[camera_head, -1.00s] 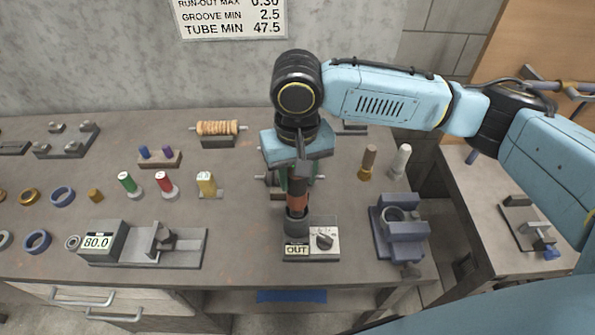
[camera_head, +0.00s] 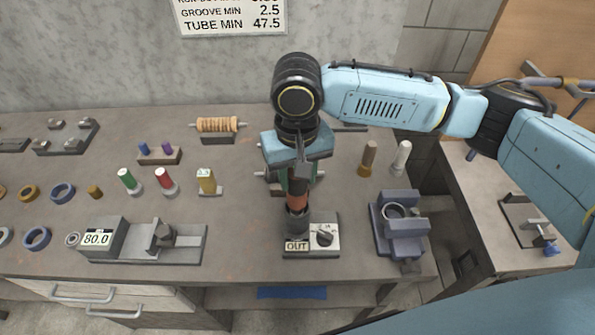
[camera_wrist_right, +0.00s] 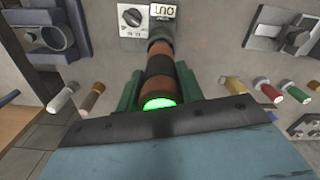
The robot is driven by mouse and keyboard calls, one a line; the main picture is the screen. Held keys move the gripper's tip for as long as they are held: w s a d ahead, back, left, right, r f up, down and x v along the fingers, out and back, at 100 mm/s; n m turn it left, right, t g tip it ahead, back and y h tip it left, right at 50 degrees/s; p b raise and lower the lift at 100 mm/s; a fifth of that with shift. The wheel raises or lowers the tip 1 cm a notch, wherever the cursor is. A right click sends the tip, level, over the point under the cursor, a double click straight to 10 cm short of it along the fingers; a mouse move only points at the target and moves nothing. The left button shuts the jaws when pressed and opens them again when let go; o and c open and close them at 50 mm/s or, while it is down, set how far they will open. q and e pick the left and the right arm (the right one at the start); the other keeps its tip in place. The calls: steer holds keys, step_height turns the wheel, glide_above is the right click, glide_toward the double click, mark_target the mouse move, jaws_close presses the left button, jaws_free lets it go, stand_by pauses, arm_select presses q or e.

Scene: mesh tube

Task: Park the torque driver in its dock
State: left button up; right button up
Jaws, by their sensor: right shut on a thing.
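The torque driver (camera_head: 297,201) is an upright cylinder with orange-brown and black bands. Its lower end meets the dark round holder of the dock (camera_head: 297,222), which bears an OUT label and a dial. I cannot tell how deep it sits. My right gripper (camera_head: 298,178) is shut on the driver from above. In the right wrist view the driver (camera_wrist_right: 160,67) lies between green fingers, with a glowing green ring at its near end, and the dock (camera_wrist_right: 134,17) is beyond it. My left gripper is not in view.
A blue-grey vise (camera_head: 403,227) stands right of the dock. A gauge with an 80.0 display (camera_head: 97,239) is to the left. Red (camera_head: 165,181), green and yellow-topped cylinders stand behind it. Brown and white pegs (camera_head: 401,157) stand at the right. The bench between gauge and dock is clear.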

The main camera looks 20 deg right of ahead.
steer(key=shift+f, duration=1.6)
stand_by(1.2)
steer(key=o, duration=1.2)
steer(key=shift+o, duration=0.2)
